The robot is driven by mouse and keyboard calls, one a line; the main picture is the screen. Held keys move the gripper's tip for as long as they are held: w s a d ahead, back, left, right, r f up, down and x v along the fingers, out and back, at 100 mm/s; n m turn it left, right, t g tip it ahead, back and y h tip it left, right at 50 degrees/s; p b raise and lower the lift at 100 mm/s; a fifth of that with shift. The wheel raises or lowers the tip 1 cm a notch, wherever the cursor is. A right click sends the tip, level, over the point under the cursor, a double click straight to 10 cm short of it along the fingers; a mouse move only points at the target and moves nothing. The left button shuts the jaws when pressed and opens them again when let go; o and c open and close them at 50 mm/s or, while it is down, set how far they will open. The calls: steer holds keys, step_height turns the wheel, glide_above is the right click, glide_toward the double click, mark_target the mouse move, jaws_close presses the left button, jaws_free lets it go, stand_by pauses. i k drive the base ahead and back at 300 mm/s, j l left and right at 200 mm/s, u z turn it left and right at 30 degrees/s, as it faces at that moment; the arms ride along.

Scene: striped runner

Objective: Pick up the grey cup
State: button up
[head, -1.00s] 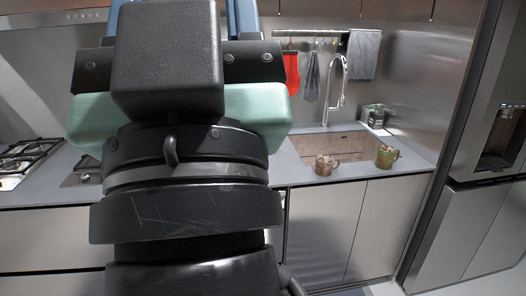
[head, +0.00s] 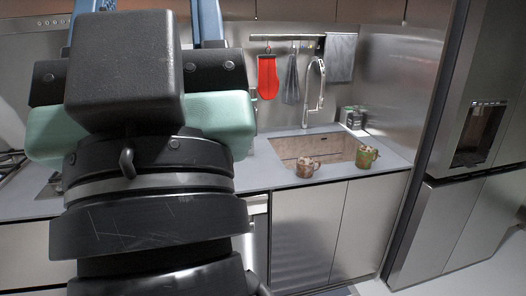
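No cup in view is plainly grey. A brownish mug (head: 306,168) with contents showing at its top stands on the counter at the front edge of the sink. A green and brown patterned mug (head: 366,157) stands to its right, beside the sink. My gripper (head: 146,12) is large in the left of the head view, seen from behind. Its two blue fingers show on either side of a black block, well apart, with their tips cut off by the top edge. It is far from both mugs. The space between the fingers is mostly hidden.
The sink (head: 285,147) with a tall faucet (head: 314,88) lies behind the mugs. A small dark box (head: 353,117) stands at the back. A red mitt (head: 267,78) and cloths hang from a rail. A steel fridge (head: 440,180) stands at the right. The counter left of the brownish mug looks clear.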

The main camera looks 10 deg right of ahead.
mark_target(309, 167)
steer(key=i+l, duration=0.2)
steer(key=i, duration=0.35)
steer(key=i+l, duration=0.2)
steer(key=i, duration=0.4)
steer(key=l+z, duration=0.05)
